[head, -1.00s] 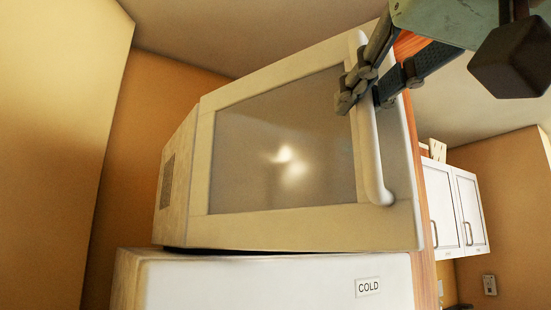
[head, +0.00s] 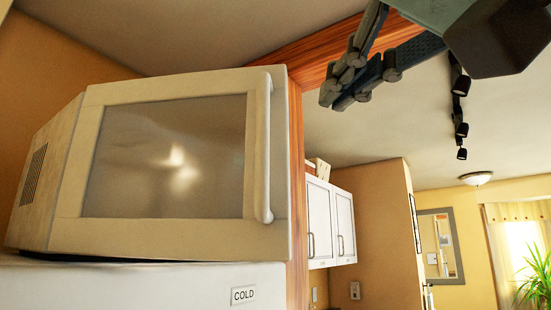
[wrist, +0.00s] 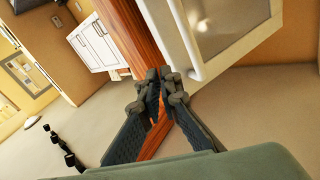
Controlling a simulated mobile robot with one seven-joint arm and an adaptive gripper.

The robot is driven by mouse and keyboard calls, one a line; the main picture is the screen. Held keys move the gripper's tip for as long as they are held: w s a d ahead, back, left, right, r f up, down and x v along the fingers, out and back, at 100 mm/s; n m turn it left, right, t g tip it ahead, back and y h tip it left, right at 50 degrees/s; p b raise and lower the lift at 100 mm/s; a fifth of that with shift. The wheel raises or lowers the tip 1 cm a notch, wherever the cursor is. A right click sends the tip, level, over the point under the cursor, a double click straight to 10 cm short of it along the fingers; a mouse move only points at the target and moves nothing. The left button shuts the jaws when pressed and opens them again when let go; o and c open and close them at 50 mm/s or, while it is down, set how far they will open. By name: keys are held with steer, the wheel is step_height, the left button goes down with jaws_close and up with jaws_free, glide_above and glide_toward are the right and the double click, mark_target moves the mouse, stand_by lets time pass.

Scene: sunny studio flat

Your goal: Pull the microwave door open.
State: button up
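The cream microwave (head: 68,200) stands at the left in the head view, on a white unit labelled COLD. Its door (head: 165,150) has a grey window and looks shut, flush with the front. The white vertical handle (head: 264,150) is on the door's right side; its end also shows in the wrist view (wrist: 188,50). My gripper (head: 345,88) is up and to the right of the handle, apart from it, in front of the wood panel. In the wrist view its fingertips (wrist: 162,88) are together with nothing between them.
A wood panel edge (head: 297,240) runs beside the microwave's right side. The white COLD unit (head: 130,285) is below. White wall cabinets (head: 330,225), a mirror (head: 440,245) and a plant (head: 537,280) are farther back at the right.

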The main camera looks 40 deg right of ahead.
steer(key=shift+o, duration=1.2)
steer(key=w+a+n+y, duration=0.1)
steer(key=w+a+n, duration=0.2)
steer(key=w+a, duration=0.3)
steer(key=a+f, duration=0.1)
steer(key=a, duration=0.3)
steer(key=shift+a+y, duration=0.2)
steer(key=shift+y, duration=0.2)
steer(key=shift+o, duration=1.4)
steer(key=shift+w+d+f, duration=0.1)
steer(key=shift+w, duration=0.9)
steer(key=s+d+m+h, duration=0.1)
steer(key=s+d+m, duration=0.1)
steer(key=s+d, duration=0.3)
steer(key=s+d+m+g+h, duration=0.1)
steer(key=s+d, duration=0.4)
steer(key=s, duration=0.5)
steer(key=shift+s+d+f+m+h, duration=0.25)
steer(key=shift+m+h, duration=0.25)
steer(key=shift+m, duration=0.3)
steer(key=shift+c, duration=0.4)
